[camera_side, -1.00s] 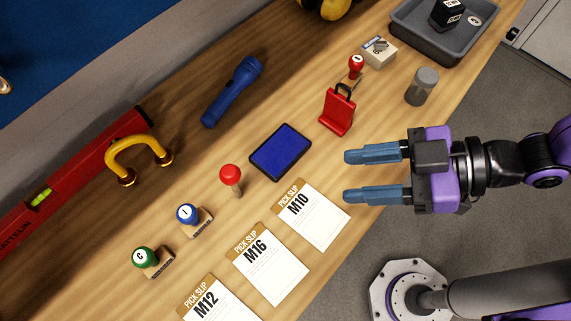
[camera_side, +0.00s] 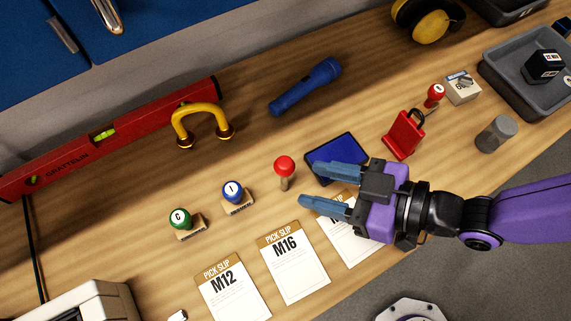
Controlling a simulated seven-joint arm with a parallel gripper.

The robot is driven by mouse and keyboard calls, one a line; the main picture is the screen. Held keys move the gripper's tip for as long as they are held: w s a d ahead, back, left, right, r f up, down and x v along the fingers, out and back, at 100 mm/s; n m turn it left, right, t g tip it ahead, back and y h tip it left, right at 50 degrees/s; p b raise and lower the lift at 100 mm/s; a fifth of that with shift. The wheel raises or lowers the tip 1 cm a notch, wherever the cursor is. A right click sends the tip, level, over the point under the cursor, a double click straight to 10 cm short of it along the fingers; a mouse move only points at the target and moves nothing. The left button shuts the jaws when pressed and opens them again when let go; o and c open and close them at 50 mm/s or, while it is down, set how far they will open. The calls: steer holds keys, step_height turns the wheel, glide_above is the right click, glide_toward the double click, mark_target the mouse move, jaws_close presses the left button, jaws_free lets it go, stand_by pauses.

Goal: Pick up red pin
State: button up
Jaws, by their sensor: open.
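The red pin (camera_side: 285,167), a round red head on a short pale stem, stands upright on the wooden bench left of the blue pad. My gripper (camera_side: 308,184) is open and empty, with its two blue fingers pointing left toward the pin. The fingertips are just right of the pin, and a gap shows between them and it. In the picture, the upper finger overlaps the blue pad and the gripper body covers part of the M10 slip. I cannot tell the gripper's height above the bench.
A blue stamp (camera_side: 234,192) and a green stamp (camera_side: 181,219) stand left of the pin. The M16 slip (camera_side: 298,270) and M12 slip (camera_side: 235,291) lie in front. The blue pad (camera_side: 335,150), a red tag (camera_side: 404,135) and a grey cylinder (camera_side: 496,134) are to the right.

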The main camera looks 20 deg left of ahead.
mark_target(284, 177)
steer(key=shift+w+x, duration=0.15)
steer(key=shift+x, duration=1.2)
steer(key=shift+w+x, duration=0.15)
steer(key=shift+x, duration=1.15)
steer(key=shift+r, duration=0.15)
jaws_close()
